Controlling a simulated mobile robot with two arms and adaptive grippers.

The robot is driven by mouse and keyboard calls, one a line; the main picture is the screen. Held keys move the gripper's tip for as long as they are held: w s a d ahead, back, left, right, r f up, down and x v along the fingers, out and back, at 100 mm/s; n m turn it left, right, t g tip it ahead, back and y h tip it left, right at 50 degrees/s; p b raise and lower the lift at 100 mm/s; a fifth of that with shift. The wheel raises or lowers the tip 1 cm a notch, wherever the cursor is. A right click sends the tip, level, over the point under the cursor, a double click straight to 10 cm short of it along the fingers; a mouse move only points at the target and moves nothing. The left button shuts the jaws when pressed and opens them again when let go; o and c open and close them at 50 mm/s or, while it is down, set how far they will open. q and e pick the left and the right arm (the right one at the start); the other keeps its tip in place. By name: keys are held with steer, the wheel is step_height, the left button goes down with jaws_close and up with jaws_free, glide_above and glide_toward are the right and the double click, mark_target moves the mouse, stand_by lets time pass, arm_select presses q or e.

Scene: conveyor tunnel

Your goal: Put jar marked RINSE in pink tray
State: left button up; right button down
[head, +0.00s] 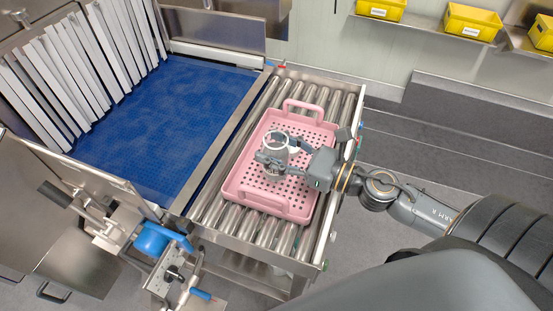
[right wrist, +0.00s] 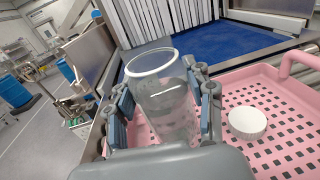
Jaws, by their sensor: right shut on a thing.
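A clear glass jar with a white rim (head: 273,165) is held upright over the pink tray (head: 233,192) in the head view. My right gripper (head: 275,150) is shut on it, one finger on each side. In the right wrist view the jar (right wrist: 163,98) stands between the fingers and looks empty. No marking on it can be read. I cannot tell whether its base touches the tray floor. The pink tray (right wrist: 290,155) has a perforated floor and holds a small white round dish (right wrist: 247,122) beside the jar. My left gripper is not in view.
The tray sits on a steel roller conveyor (head: 210,210). A blue mesh belt (head: 185,110) with hanging grey strips (head: 60,75) lies to the left. Yellow bins (head: 472,20) stand on shelves at the back right. A blue-handled fixture (head: 155,238) is at the front left.

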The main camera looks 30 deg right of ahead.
mark_target(288, 164)
step_height(288, 164, down, 3)
steer(key=shift+d+f, duration=0.1)
steer(key=shift+d, duration=0.05)
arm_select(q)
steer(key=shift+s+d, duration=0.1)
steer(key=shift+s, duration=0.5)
arm_select(e)
steer(key=shift+f, duration=0.1)
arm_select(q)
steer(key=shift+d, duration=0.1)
arm_select(e)
steer(key=shift+w+f, duration=0.1)
steer(key=c, duration=1)
jaws_free()
steer(key=shift+f, duration=0.15)
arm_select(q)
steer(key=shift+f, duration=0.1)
arm_select(e)
steer(key=o, duration=0.5)
